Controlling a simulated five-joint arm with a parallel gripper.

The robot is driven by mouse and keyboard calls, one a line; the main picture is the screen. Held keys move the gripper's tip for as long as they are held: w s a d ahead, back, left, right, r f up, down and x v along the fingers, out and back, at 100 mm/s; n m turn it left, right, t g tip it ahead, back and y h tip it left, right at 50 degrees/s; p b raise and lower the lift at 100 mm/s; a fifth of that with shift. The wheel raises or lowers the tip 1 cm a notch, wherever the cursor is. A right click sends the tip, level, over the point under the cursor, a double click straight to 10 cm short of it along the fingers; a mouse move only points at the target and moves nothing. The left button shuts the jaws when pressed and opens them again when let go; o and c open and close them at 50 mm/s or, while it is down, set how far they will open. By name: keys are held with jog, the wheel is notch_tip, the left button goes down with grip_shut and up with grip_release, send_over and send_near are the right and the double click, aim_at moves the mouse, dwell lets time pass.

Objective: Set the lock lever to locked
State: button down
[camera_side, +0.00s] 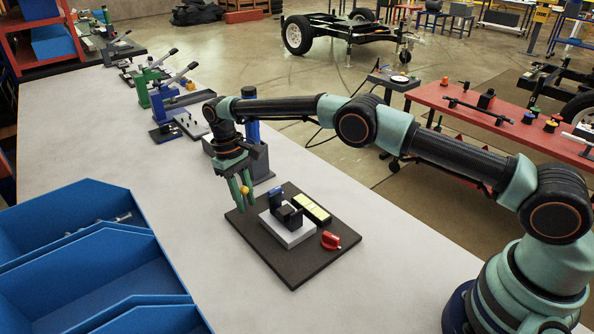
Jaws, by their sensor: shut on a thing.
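A dark board (295,272) lies on the pale bench. On it is a grey block with a black fixture (287,215) with a blue part (275,191) behind it. My gripper (242,193) points down over the board's far left edge. Its green fingers are shut on a small yellow knob (245,189). The fingers hide what the knob joins, so I cannot tell whether it belongs to the lock lever. A small red handle-like part (330,240) sits on the board's right side, apart from my gripper. The lever's position is not clear.
A pale yellow-green strip in a black frame (314,209) lies on the board. A grey unit with a blue upright (253,130) stands close behind my gripper. Blue bins (85,265) stand at the left. The bench between bins and board is clear.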

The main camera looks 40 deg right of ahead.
jog(key=shift+s, duration=0.15)
dwell(0.3)
jog(key=c, duration=0.9)
grip_release()
jog(key=shift+s+t, duration=0.25)
jog(key=shift+t, duration=0.55)
